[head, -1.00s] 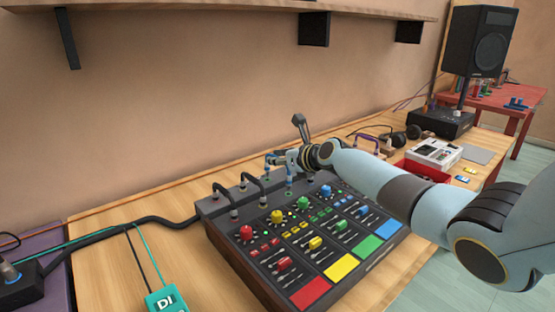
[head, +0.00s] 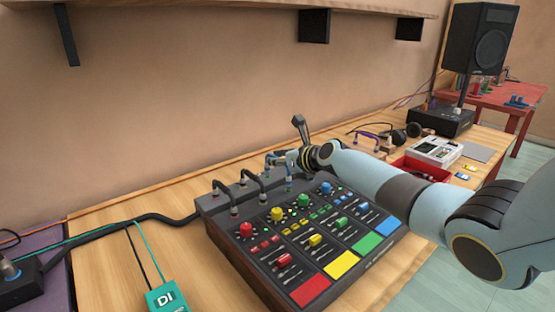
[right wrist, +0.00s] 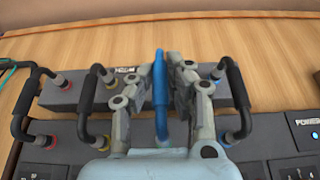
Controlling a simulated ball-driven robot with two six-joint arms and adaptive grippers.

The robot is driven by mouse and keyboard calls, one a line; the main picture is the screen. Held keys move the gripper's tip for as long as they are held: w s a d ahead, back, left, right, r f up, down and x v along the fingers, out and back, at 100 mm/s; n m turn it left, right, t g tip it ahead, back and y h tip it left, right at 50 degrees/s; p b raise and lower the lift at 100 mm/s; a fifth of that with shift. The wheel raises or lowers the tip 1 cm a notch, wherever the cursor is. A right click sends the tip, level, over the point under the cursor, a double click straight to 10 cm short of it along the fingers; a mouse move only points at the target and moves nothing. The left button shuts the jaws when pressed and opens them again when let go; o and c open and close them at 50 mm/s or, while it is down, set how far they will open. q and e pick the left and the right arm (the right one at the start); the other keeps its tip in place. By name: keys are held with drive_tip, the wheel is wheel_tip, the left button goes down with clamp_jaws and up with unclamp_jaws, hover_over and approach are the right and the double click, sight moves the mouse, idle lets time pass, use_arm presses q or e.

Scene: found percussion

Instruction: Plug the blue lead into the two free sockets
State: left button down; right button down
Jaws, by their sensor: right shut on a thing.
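The blue lead (right wrist: 159,80) stands between the fingers of my right gripper (right wrist: 163,92), which is shut on it. In the right wrist view the lead runs from the grey box at the back towards the mixer in front. In the head view the blue lead (head: 289,184) and my right gripper (head: 287,160) are over the back edge of the mixer (head: 305,245). One blue plug end points down at the mixer top. The fingers and wrist hide the sockets under the lead, so I cannot tell whether its ends are seated. My left gripper is out of view.
Black leads (head: 262,181) (right wrist: 88,90) bridge the grey box and mixer left of the blue lead; another black lead (right wrist: 236,95) stands close on its right. A teal DI box (head: 166,299) lies front left. A red tray (head: 421,170) and headphones (head: 399,138) lie right.

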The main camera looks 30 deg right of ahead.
drive_tip(key=shift+f+b, duration=0.35)
drive_tip(key=shift+f, duration=0.25)
drive_tip(key=shift+f, duration=0.3)
drive_tip(key=c, duration=1.2)
unclamp_jaws()
drive_tip(key=shift+s, duration=0.1)
drive_tip(key=v, duration=1.1)
drive_tip(key=shift+s+r, duration=0.1)
drive_tip(key=shift+s, duration=0.25)
